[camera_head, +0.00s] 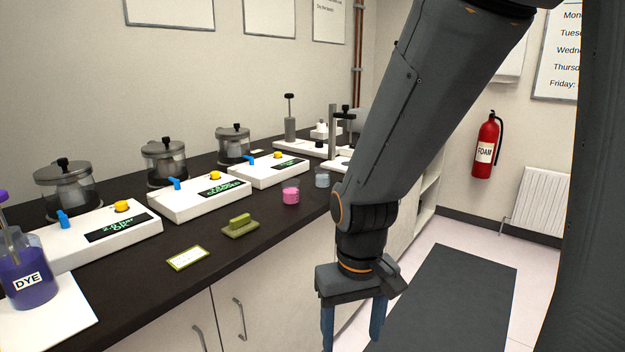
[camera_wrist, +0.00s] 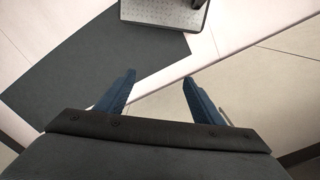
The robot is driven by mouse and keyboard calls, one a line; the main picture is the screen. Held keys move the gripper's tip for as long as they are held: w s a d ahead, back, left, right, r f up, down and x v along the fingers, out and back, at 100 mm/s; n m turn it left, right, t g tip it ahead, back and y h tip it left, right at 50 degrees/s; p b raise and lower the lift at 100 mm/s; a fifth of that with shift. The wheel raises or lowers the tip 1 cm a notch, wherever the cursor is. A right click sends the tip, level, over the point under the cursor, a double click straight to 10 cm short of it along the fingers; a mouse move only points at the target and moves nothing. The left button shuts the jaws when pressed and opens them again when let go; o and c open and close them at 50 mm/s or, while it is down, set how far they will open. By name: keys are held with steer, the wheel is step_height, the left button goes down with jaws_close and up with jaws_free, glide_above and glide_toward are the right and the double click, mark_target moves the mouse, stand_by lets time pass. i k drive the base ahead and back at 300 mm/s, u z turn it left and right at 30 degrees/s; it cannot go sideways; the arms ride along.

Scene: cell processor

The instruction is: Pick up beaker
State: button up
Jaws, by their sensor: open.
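Two small vessels stand on the dark worktop: a pink one (camera_head: 291,196) and a pale blue-grey one (camera_head: 322,180) just behind and right of it. I cannot tell for sure which is the beaker. A flask of purple liquid marked DYE (camera_head: 28,283) stands at the far left. My gripper (camera_head: 352,325) hangs pointing down in front of the counter, over the floor, below and apart from the vessels. In the wrist view its blue fingers (camera_wrist: 159,78) are spread with nothing between them.
White control units (camera_head: 200,200) with lidded pots line the dark worktop (camera_head: 165,287). A green block (camera_head: 240,226) and a label card (camera_head: 188,258) lie near its front edge. A clamp stand (camera_head: 333,130) is at the back. A grey mat (camera_head: 450,290) covers the floor.

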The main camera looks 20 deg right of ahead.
mark_target(322, 172)
steer(key=z, duration=2.3)
steer(key=i, duration=1.45)
steer(key=u, duration=2.9)
steer(key=i, duration=0.5)
